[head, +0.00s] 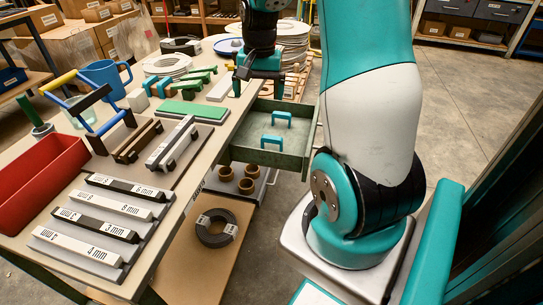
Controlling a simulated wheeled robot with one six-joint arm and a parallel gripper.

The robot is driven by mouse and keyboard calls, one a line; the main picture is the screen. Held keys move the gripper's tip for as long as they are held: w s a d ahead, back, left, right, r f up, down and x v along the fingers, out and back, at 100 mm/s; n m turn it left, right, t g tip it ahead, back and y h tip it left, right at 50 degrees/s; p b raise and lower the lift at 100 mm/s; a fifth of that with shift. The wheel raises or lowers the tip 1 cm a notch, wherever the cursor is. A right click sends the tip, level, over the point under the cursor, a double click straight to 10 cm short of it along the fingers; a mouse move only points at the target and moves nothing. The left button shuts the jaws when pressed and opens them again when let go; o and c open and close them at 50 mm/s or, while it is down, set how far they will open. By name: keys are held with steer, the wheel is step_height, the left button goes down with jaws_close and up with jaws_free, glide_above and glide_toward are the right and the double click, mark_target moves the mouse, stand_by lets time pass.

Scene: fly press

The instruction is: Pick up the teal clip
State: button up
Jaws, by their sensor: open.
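Two teal U-shaped clips lie in an open grey-green drawer (301,148) under the table's right edge. The farther clip (282,116) sits toward the drawer's back right, and the nearer clip (272,139) sits in front of it. Both stand like small arches and are apart from each other. My gripper (257,82) is beyond the drawer in the picture, pointing down near the table's right edge. It is open and looks empty, though its fingers are small and partly hidden. It is apart from both clips.
Green clips (199,76) and a green block (190,111) lie on the table. Labelled bars (105,205), a red bin (40,178) and a blue mug (104,76) are left. White plates (283,31) are stacked behind. Brown rings (226,173) and a black coil (212,228) sit below.

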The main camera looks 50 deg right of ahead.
steer(key=m, duration=0.2)
glide_above(272, 137)
step_height(272, 137, down, 3)
steer(key=f, duration=0.3)
steer(key=f+b, duration=0.1)
steer(key=f, duration=0.3)
steer(key=f+b, duration=0.1)
steer(key=f, duration=0.3)
steer(key=shift+s+a+f, duration=0.15)
steer(key=shift+s, duration=0.15)
steer(key=f, duration=0.3)
steer(key=f+b, duration=0.1)
steer(key=f, duration=0.1)
steer(key=shift+w+f, duration=0.3)
steer(key=c, duration=1)
